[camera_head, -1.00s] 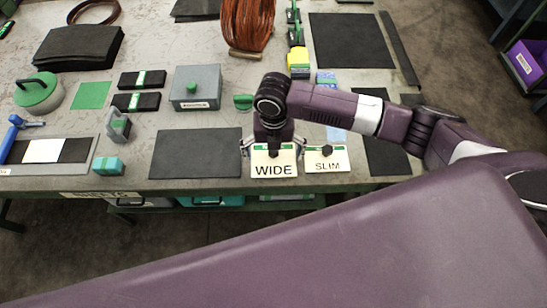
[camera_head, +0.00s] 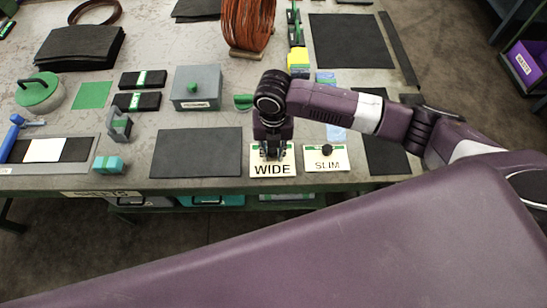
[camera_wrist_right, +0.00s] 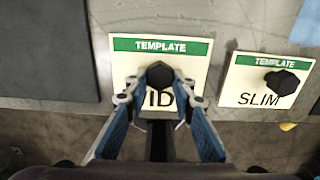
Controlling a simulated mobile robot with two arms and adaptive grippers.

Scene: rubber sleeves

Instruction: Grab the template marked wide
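The template marked WIDE (camera_head: 273,170) is a cream plate with a green strip and a dark knob. It lies flat at the table's front edge and also shows in the right wrist view (camera_wrist_right: 197,62). My right gripper (camera_head: 272,152) is above it, its fingers closed in on the knob (camera_wrist_right: 160,75), one on each side. The fingers hide part of the word in the right wrist view. The template marked SLIM (camera_head: 326,158) lies just to the right, with its own dark knob. My left gripper is not in view.
A dark mat (camera_head: 196,153) lies left of the WIDE template. A grey box (camera_head: 196,88) with a green knob and a spool of orange cord (camera_head: 247,25) stand farther back. A teal block (camera_head: 108,165) is near the front left. The table's front edge is close to the templates.

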